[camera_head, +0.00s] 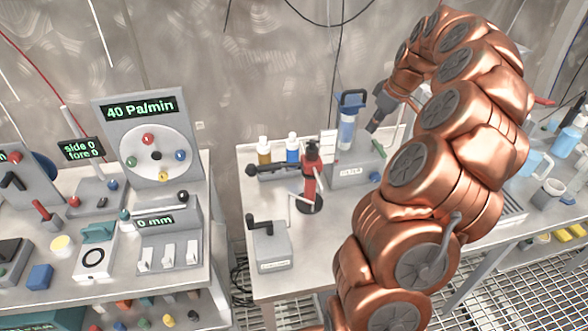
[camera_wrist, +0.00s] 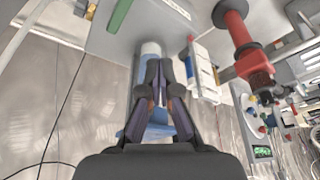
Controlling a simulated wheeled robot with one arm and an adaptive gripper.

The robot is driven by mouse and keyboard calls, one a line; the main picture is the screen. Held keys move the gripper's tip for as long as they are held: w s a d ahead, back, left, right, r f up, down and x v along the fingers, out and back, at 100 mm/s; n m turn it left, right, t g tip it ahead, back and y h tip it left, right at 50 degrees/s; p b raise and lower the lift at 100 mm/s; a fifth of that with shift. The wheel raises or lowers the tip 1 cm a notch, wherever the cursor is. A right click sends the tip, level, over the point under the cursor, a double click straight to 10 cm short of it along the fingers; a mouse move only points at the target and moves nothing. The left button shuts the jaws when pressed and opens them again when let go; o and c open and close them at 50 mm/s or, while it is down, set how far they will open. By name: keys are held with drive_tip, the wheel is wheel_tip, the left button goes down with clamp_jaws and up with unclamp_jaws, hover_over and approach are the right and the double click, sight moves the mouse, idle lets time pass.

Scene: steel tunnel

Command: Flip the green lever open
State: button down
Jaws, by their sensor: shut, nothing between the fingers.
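A green bar (camera_wrist: 120,15), which looks like the green lever, lies along a grey surface at the top of the wrist view. My gripper (camera_head: 372,127) is beside a clear cylinder with a blue top (camera_head: 349,120), at the back of the right bench. In the wrist view, my gripper (camera_wrist: 167,75) is shut and empty. It overlaps the cylinder (camera_wrist: 150,48) there and partly hides it; I cannot tell whether they touch. The green bar is apart from the fingertips, up and to the left in that view.
A red and black upright tool (camera_head: 311,175) stands left of the cylinder, with brown and blue bottles (camera_head: 292,150) behind it. A grey box with a black handle (camera_head: 268,245) sits at the bench's front left. Cables hang along the metal wall. Bare bench shows in front.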

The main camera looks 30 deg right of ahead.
drive_tip(key=s+a+g+b, duration=0.1)
drive_tip(key=s+a, duration=0.1)
drive_tip(key=a, duration=1.2)
drive_tip(key=s+a+r+g+b, duration=0.1)
drive_tip(key=s+a, duration=0.2)
drive_tip(key=a, duration=1.1)
drive_tip(key=shift+r+y, duration=0.3)
drive_tip(key=shift+y, duration=0.1)
